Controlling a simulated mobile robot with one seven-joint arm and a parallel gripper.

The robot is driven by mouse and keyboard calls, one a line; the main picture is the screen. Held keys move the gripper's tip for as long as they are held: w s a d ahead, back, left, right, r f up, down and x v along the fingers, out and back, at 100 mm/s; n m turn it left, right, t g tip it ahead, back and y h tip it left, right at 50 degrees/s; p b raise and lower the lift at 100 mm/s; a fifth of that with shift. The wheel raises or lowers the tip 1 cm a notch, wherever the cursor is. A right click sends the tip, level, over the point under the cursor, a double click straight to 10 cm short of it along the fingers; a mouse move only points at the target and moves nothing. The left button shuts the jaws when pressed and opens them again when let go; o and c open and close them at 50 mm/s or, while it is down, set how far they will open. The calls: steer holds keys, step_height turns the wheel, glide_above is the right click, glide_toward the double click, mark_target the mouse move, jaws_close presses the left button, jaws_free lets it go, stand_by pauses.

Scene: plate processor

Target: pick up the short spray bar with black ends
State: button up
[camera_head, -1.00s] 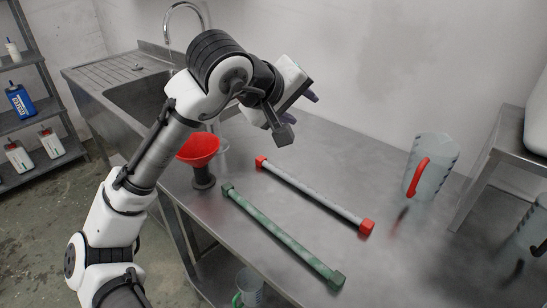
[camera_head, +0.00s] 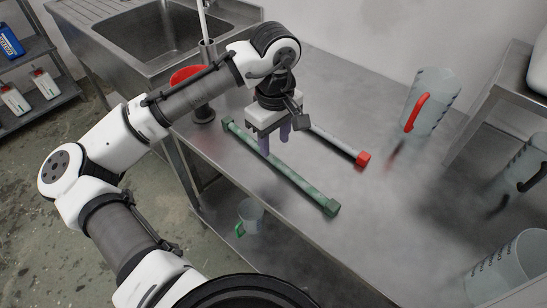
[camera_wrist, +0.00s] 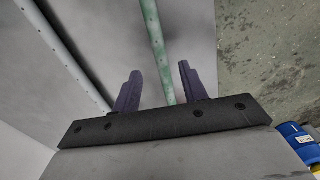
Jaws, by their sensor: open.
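No bar with black ends shows. A green spray bar (camera_head: 290,178) with green end caps lies slantwise on the steel table, and it also shows in the wrist view (camera_wrist: 154,35). A grey-white spray bar (camera_head: 333,142) with red ends lies behind it, partly hidden by my arm; its tube shows in the wrist view (camera_wrist: 68,55). My gripper (camera_head: 275,140) points down above the green bar, fingers apart and empty. In the wrist view the green bar runs between the fingertips (camera_wrist: 159,73); I cannot tell how high above it they are.
A red funnel (camera_head: 187,75) stands left, partly behind my arm. A clear jug with a red handle (camera_head: 431,103) stands at the back right, near a raised steel stand (camera_head: 487,97). More jugs stand at the right (camera_head: 506,272). A green-handled jug (camera_head: 251,214) is below the table's front edge.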

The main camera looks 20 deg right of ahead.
mark_target(273, 157)
steer(key=shift+a+f+p, duration=0.1)
steer(key=shift+f+p, duration=0.5)
steer(key=shift+f, duration=2.05)
jaws_close()
